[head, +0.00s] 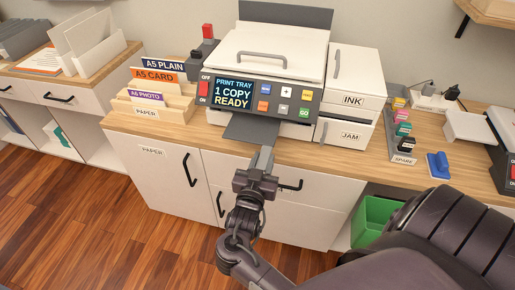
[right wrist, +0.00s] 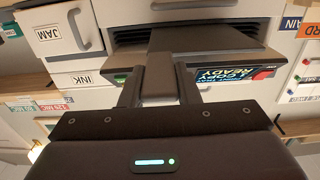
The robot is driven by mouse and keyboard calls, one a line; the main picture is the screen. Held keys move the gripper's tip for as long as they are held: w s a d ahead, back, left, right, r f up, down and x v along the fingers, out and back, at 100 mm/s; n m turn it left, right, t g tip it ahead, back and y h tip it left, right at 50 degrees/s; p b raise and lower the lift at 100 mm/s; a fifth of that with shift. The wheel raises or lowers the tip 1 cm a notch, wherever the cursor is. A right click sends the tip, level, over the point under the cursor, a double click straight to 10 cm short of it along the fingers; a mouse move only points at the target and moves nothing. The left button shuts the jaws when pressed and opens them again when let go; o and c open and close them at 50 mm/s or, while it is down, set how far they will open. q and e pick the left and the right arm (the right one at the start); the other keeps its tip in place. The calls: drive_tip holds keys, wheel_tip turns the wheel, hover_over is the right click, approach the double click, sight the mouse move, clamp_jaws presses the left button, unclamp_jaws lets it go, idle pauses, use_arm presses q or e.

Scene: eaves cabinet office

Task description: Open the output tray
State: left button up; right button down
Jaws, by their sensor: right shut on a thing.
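The white printer (head: 265,55) stands on the wooden counter, its dark panel (head: 262,95) reading "PRINT TRAY 1 COPY READY". The dark grey output tray (head: 247,128) juts out from below the panel towards the counter's front edge. My right gripper (head: 263,160) is at the tray's front end. In the right wrist view my right gripper (right wrist: 159,88) has one finger on each side of a grey part of the output tray (right wrist: 160,72) and is shut on it. How far the tray runs back inside the printer is hidden. My left gripper is not in view.
INK (head: 355,75) and JAM (head: 345,133) doors are right of the printer. A paper holder (head: 155,100) stands to the left, a red switch (head: 204,88) beside the panel. Cabinet handles (head: 292,186) project below the counter.

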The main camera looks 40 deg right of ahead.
drive_tip(key=shift+s+a, duration=0.45)
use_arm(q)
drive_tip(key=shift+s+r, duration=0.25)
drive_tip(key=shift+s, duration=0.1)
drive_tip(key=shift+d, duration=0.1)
use_arm(e)
drive_tip(key=c, duration=1.1)
unclamp_jaws()
drive_tip(key=shift+w, duration=0.1)
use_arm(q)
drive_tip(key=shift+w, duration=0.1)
